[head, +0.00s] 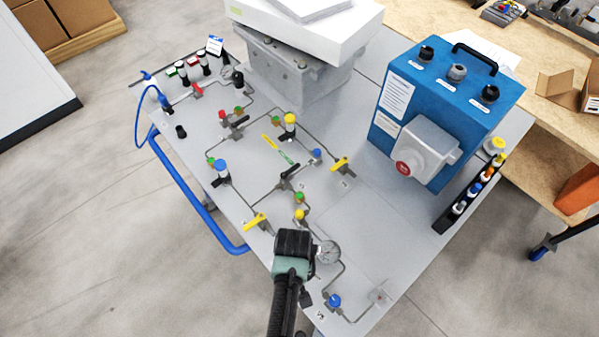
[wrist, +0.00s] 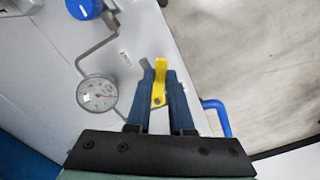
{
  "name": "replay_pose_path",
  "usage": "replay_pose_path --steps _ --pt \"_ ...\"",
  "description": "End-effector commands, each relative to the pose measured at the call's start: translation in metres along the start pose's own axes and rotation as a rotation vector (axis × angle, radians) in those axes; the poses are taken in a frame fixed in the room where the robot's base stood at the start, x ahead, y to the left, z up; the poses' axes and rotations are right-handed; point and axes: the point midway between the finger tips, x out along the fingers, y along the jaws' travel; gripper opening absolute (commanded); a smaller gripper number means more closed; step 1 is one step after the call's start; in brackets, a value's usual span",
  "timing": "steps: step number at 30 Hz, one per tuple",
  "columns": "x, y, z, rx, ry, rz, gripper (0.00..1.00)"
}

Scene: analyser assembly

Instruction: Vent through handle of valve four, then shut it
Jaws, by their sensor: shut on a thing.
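A yellow valve handle (wrist: 160,84) sits between the two blue fingers of my gripper (wrist: 157,70) in the wrist view. The fingers are shut on it; its far end sticks out at the fingertips. A small label (wrist: 126,58) lies on the panel near it, too small to read, so I cannot confirm the valve number. In the head view my gripper (head: 292,262) is low over the panel's front edge and hides this handle. A round pressure gauge (wrist: 97,94) is left of the fingers; it also shows in the head view (head: 328,251).
A blue knob (wrist: 82,8) is beyond the gauge. Other yellow handles (head: 256,222) (head: 340,166) and a black-handled valve (head: 289,175) are on the panel (head: 390,215). A blue box (head: 450,90) stands at right. A blue rail (head: 190,205) runs along the side.

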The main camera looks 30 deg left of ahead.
Motion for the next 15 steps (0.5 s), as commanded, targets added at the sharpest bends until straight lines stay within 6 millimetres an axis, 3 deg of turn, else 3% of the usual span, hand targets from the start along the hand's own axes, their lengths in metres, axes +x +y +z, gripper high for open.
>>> replay_pose_path --steps 15 --pt "-0.001 -0.020 -0.006 0.486 0.002 -0.001 0.00"
